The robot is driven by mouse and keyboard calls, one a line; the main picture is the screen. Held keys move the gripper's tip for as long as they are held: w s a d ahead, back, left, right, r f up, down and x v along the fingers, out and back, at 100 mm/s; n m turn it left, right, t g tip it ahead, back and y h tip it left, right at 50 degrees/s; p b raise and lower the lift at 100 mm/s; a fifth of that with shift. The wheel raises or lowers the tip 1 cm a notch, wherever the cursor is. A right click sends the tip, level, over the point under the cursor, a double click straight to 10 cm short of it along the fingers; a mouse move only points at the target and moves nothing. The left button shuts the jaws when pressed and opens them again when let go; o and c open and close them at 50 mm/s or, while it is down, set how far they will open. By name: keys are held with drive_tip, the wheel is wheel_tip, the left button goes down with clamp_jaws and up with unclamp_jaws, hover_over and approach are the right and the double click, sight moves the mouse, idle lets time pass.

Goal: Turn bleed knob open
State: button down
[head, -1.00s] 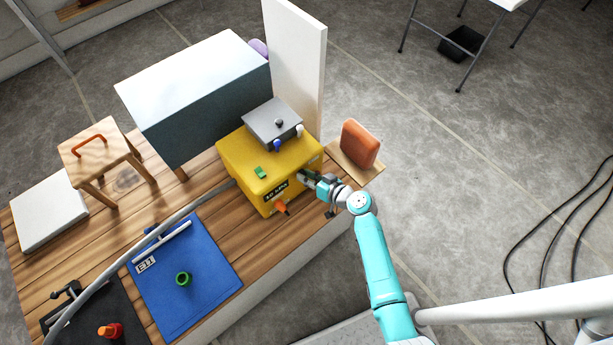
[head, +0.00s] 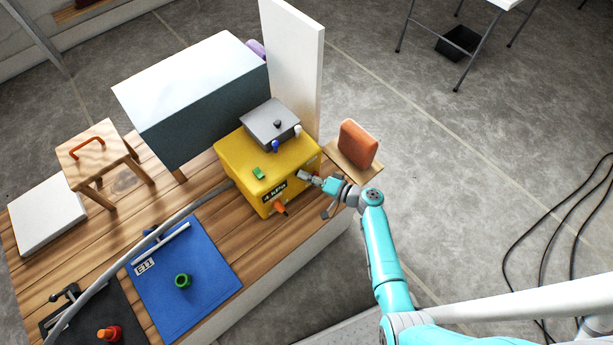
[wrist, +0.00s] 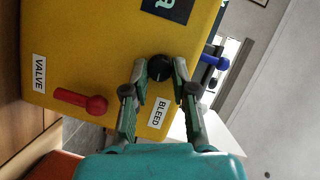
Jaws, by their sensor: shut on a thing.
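The yellow box (head: 241,163) stands on the wooden bench. In the wrist view its front face (wrist: 75,60) carries a black round bleed knob (wrist: 160,68) beside a white BLEED label (wrist: 158,113). My gripper (wrist: 157,72) is shut on the bleed knob, one finger on each side of it. In the head view my gripper (head: 308,177) reaches the box's right part and hides the knob. A red lever (wrist: 80,101) sits by the VALVE label (wrist: 39,73); it shows as an orange handle in the head view (head: 280,208).
A grey box (head: 270,124) with small knobs lies on the yellow box. An orange block (head: 357,144) stands close to the right of my gripper. A grey hose runs along the bench.

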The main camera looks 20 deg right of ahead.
drive_tip(key=shift+f+m+y, duration=0.1)
drive_tip(key=shift+m+y, duration=0.2)
drive_tip(key=shift+m, duration=0.2)
drive_tip(key=c, duration=0.9)
unclamp_jaws()
drive_tip(key=shift+c, duration=0.2)
drive_tip(key=shift+s+d, duration=0.1)
drive_tip(key=v, duration=1.1)
drive_tip(key=shift+s+d, duration=0.2)
drive_tip(key=shift+s, duration=0.15)
